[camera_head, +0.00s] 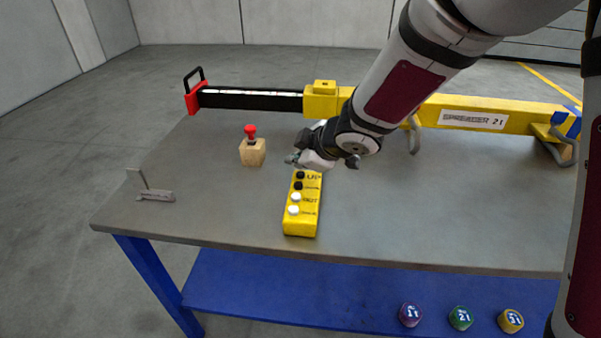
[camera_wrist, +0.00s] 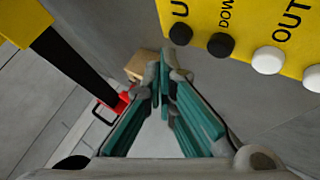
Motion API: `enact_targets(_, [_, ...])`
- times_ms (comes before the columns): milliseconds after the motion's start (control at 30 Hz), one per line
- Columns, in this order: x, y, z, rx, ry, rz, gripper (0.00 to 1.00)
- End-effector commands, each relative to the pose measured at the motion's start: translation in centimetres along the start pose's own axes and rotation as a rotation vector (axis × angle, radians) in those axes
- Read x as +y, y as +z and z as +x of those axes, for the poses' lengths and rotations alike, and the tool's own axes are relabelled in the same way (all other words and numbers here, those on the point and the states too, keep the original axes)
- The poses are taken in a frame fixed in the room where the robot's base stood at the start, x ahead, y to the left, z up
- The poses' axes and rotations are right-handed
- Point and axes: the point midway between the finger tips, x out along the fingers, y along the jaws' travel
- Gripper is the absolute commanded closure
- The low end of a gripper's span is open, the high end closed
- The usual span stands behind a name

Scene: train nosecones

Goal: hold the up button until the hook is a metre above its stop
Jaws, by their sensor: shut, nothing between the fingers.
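The yellow control box (camera_head: 301,225) lies on the grey table with two black buttons at its far end and two white buttons nearer. The black up button (camera_head: 300,175) sits at the far end beside the label UP; in the wrist view the up button (camera_wrist: 180,34) shows at the top, next to the down button (camera_wrist: 221,45). My gripper (camera_head: 294,160) is shut and empty, just beyond and above the box's far end. In the wrist view its fingertips (camera_wrist: 165,62) are close to the up button; I cannot tell whether they touch it. No hook on a hoist is clearly seen.
A yellow beam marked SPREADER 21 (camera_head: 474,119) lies along the table's back, with grey hooks under it and a red end piece (camera_head: 193,97). A wooden block with a red knob (camera_head: 252,152) and a small metal stand (camera_head: 155,195) are left. Coloured pucks (camera_head: 460,318) sit below.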

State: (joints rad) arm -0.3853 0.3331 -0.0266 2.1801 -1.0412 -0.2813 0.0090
Motion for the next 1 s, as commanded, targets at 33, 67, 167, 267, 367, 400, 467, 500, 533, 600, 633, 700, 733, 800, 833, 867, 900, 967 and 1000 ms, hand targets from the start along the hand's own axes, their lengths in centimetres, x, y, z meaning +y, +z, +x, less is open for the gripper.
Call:
enact_targets(33, [0.00,0.00,0.00,0.000,0.000,0.000,1.00])
enact_targets(67, [0.00,0.00,0.00,0.000,0.000,0.000,1.00])
enact_targets(167, [-0.04,0.06,0.07,0.000,0.000,0.000,1.00])
enact_targets(267, [-0.18,0.24,0.30,0.000,0.000,0.000,1.00])
enact_targets(367, [-0.36,0.44,0.55,-0.001,0.000,0.001,1.00])
enact_targets(400, [-0.41,0.48,0.60,-0.001,0.000,0.001,1.00])
enact_targets(467, [-0.44,0.48,0.62,0.000,0.000,0.001,1.00])
enact_targets(500, [-0.43,0.46,0.59,0.000,0.000,0.000,1.00])
enact_targets(533, [-0.42,0.45,0.57,0.000,0.000,0.000,1.00])
enact_targets(600, [-0.42,0.43,0.56,0.000,0.000,0.000,1.00])
enact_targets(633, [-0.42,0.43,0.56,0.000,0.000,0.000,1.00])
enact_targets(700, [-0.42,0.42,0.56,0.000,0.000,0.000,1.00])
enact_targets(733, [-0.42,0.43,0.56,0.000,0.000,0.000,1.00])
enact_targets(800, [-0.43,0.44,0.59,0.000,0.000,0.000,1.00])
enact_targets(833, [-0.44,0.45,0.60,0.000,0.000,0.000,1.00])
enact_targets(867, [-0.45,0.46,0.62,0.000,0.000,0.000,1.00])
enact_targets(900, [-0.47,0.48,0.65,0.000,0.000,0.000,1.00])
enact_targets(967, [-0.50,0.51,0.69,0.000,0.000,0.000,1.00])
enact_targets(1000, [-0.53,0.54,0.73,0.000,0.000,0.000,1.00])
